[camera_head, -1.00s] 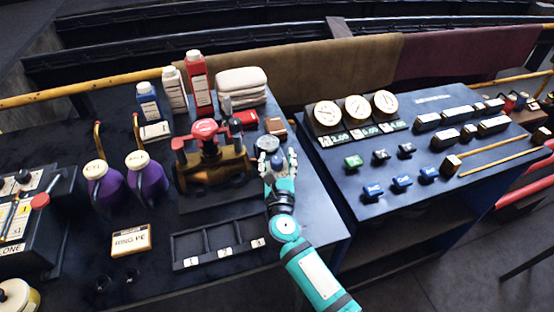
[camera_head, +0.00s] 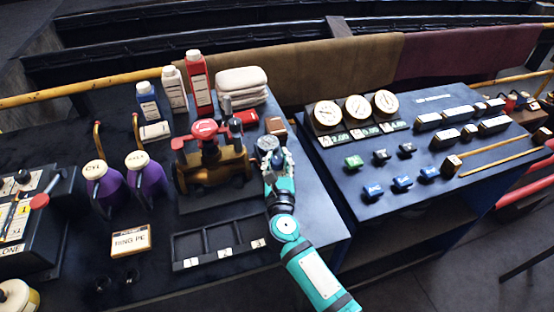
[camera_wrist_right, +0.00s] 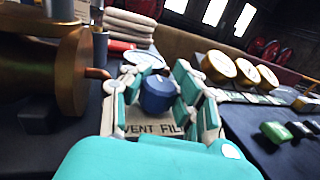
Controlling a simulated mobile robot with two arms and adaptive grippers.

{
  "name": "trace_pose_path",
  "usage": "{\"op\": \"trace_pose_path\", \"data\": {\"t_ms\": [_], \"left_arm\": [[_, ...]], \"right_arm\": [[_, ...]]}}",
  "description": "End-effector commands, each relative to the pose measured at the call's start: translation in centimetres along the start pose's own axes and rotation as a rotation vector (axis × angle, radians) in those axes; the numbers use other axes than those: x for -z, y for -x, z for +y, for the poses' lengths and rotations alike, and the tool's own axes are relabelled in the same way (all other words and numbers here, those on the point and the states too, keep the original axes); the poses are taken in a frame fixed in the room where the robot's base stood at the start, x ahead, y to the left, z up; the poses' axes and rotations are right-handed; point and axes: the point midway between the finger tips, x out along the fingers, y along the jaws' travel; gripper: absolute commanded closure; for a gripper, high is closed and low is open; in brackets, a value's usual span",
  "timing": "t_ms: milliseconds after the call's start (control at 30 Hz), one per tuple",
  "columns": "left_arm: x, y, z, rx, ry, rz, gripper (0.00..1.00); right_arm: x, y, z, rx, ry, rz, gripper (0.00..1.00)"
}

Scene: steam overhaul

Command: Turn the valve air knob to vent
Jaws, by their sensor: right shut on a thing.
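The valve air knob (camera_wrist_right: 157,94) is a blue round knob on a plate (camera_wrist_right: 150,130) lettered VENT and FILL in the right wrist view. My right gripper (camera_wrist_right: 158,90) is shut on the knob, with a teal and white finger on each side of it. In the head view my right gripper (camera_head: 275,160) is at the right edge of the dark table, just in front of a round gauge (camera_head: 266,143). There its fingers largely hide the knob. Which way the knob points cannot be told. My left gripper is not in view.
A brass valve assembly (camera_head: 215,174) with red handles stands left of my right gripper. A three-slot black tray (camera_head: 190,264) is in front. Bottles and folded towels (camera_head: 242,78) stand behind. A gauge panel (camera_head: 405,165) is to the right, across a gap.

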Motion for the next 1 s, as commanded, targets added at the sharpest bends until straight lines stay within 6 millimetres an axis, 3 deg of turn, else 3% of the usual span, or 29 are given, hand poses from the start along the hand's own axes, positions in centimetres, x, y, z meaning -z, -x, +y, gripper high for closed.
{"op": "trace_pose_path", "data": {"t_ms": [267, 633, 1000], "left_arm": [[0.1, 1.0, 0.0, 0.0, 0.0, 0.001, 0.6], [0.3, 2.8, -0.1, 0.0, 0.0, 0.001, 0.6], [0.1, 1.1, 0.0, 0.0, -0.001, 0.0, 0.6]], "right_arm": [[0.1, 0.2, 0.0, -0.087, 0.001, 0.007, 1.0], [0.3, 0.1, -0.2, -0.392, 0.005, 0.008, 1.0], [0.9, 0.1, -0.2, -0.73, 0.0, 0.009, 1.0]]}}
